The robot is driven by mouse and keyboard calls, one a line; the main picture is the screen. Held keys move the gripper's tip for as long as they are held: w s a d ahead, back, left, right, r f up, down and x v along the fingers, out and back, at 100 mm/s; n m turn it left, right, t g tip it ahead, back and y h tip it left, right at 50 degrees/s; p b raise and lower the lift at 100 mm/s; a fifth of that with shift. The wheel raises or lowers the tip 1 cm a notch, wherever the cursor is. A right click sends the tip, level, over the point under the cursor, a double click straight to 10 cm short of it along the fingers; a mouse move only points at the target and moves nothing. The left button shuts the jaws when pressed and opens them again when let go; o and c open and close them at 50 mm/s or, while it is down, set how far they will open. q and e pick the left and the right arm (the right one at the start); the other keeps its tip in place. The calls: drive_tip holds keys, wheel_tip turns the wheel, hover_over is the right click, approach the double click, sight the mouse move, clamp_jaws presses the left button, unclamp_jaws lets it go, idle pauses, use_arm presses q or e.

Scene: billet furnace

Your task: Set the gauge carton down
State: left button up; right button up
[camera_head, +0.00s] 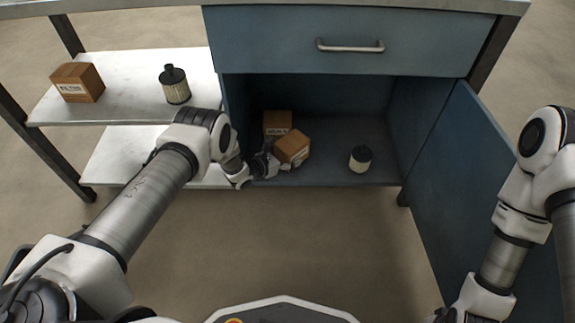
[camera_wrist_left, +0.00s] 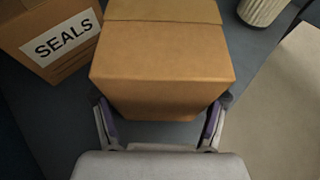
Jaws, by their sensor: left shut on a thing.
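A brown carton, taken as the gauge carton (camera_head: 292,147), is in my left gripper (camera_head: 272,163) inside the open cabinet compartment. In the left wrist view the carton (camera_wrist_left: 162,75) fills the space between the two fingers of the gripper (camera_wrist_left: 160,102), which are shut on its sides. No label can be read on it. In the head view it looks tilted; I cannot tell whether it touches the cabinet floor (camera_head: 330,172). My right gripper (camera_head: 446,315) is barely in view at the bottom edge.
A SEALS carton (camera_wrist_left: 60,45) stands close by on the left, behind the held one in the head view (camera_head: 277,122). A ribbed canister (camera_head: 360,158) stands right. The cabinet door (camera_head: 455,180) is open. A carton (camera_head: 77,82) and a filter (camera_head: 174,86) are on the left shelf.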

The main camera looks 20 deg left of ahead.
use_arm(q)
drive_tip(key=shift+w+f, duration=0.1)
drive_tip(key=shift+f, duration=0.7)
drive_tip(key=shift+r, duration=0.25)
drive_tip(key=shift+c, duration=0.7)
drive_tip(key=shift+f, duration=0.1)
drive_tip(key=o, duration=1.7)
drive_tip(key=shift+f, duration=0.1)
use_arm(e)
drive_tip(key=shift+f, duration=0.55)
